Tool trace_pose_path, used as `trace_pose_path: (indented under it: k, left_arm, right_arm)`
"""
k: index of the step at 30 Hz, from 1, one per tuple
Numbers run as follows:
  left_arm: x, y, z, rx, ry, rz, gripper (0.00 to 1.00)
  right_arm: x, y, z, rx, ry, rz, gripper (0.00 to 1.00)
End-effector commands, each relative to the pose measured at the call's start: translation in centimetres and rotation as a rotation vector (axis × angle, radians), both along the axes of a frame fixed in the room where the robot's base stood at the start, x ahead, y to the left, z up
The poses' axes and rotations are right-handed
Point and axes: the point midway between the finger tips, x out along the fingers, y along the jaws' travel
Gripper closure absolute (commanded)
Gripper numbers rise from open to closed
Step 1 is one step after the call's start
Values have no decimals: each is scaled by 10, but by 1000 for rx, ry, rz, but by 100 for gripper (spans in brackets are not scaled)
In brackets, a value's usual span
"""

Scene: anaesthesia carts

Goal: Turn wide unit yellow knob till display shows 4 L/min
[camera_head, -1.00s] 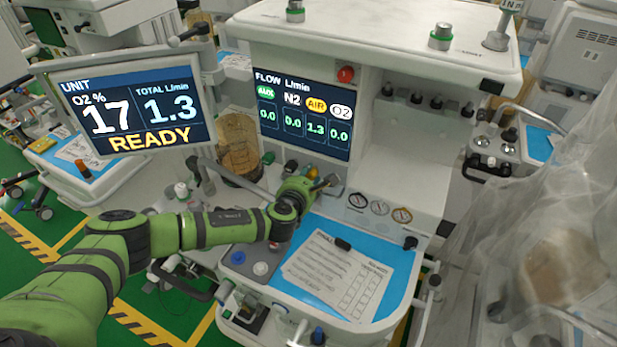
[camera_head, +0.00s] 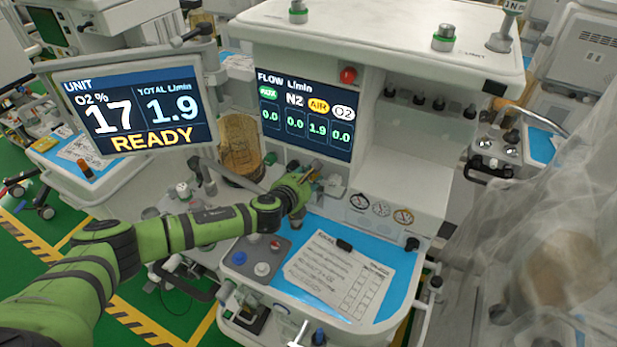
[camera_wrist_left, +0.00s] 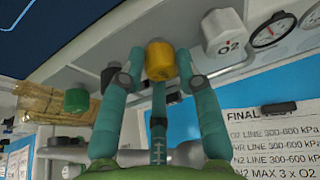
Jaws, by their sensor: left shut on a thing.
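The yellow knob (camera_wrist_left: 160,61) sits under the flow panel, between the two fingers of my left gripper (camera_wrist_left: 161,66) in the left wrist view. The fingers are shut on its sides. In the head view my left gripper (camera_head: 312,177) reaches the knob row and mostly hides the knob. The flow display (camera_head: 305,118) reads AIR 1.9, with 0.0 for the other gases. The tilted unit screen (camera_head: 133,107) reads O2 17 %, total 1.9 L/min and READY. My right gripper is not in view.
The white O2 knob (camera_wrist_left: 222,31) is right of the yellow one, with a black knob (camera_wrist_left: 110,76) and a green knob (camera_wrist_left: 76,100) to the left. A paper checklist (camera_head: 335,275) lies on the blue worktop below. Round gauges (camera_head: 381,209) sit right of the knobs.

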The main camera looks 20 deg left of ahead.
Motion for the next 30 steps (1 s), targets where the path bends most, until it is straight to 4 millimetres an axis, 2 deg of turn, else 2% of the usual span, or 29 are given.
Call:
trace_pose_path:
  k: [1,5,6,7,16,20,23,30]
  left_arm:
    - [-5,-3,-9,-1,18,-7,99]
    - [-5,-3,-9,-1,18,-7,99]
    - [-5,-3,-9,-1,18,-7,58]
    - [-5,-3,-9,0,17,-7,46]
    - [-3,-2,-4,1,8,-5,45]
    - [-8,-1,-1,0,7,-6,45]
    - [-19,2,3,1,7,-5,45]
    - [-59,10,18,1,11,-5,45]
  right_arm:
    - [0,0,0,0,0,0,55]
    - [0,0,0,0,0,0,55]
    - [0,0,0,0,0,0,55]
    - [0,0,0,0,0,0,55]
    - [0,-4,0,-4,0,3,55]
    - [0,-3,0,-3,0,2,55]
    - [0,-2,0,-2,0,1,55]
    - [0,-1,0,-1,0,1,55]
